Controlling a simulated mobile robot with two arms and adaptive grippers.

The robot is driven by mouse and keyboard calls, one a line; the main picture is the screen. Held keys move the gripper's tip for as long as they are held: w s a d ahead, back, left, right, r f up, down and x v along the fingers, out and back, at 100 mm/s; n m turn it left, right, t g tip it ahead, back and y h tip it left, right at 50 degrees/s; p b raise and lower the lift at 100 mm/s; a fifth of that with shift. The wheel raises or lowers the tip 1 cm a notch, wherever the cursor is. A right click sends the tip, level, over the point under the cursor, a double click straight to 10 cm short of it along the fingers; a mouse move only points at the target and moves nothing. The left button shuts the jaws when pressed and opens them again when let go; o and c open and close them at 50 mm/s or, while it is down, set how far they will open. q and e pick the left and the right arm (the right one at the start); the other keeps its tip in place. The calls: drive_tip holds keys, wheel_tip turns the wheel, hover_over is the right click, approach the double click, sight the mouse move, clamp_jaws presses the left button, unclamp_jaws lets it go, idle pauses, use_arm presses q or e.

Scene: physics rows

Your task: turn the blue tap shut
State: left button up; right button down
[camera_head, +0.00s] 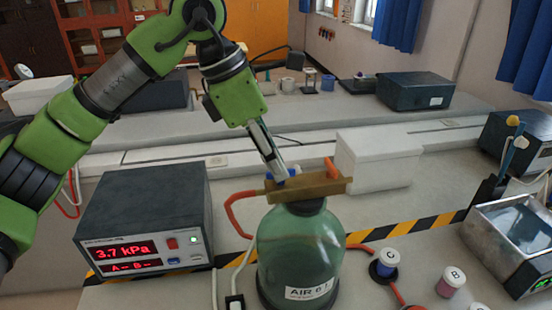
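The blue tap (296,171) sits on the left part of a brass-coloured bar (310,189) on top of a green glass bottle (300,245) labelled AIR. Blue shows on both sides of my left gripper's fingertips (280,176), which point down at the tap and partly hide it. The fingers look close together, but I cannot tell whether they grip the tap. A red tap (331,168) stands on the bar's right part. My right gripper is not in view.
A dark box (145,220) with a red display reading 3.7 kPa stands left of the bottle. Red tubes run from both sides of the bottle area. A white box (378,160) is close behind. Small labelled jars (451,282) and a metal bath (510,245) stand right.

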use_arm(q)
drive_tip(key=shift+s+f, duration=0.1)
drive_tip(key=shift+f, duration=0.15)
drive_tip(key=shift+d+f, duration=0.1)
drive_tip(key=shift+d, duration=0.05)
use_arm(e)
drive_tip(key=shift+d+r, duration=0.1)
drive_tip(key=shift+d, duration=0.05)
use_arm(q)
clamp_jaws()
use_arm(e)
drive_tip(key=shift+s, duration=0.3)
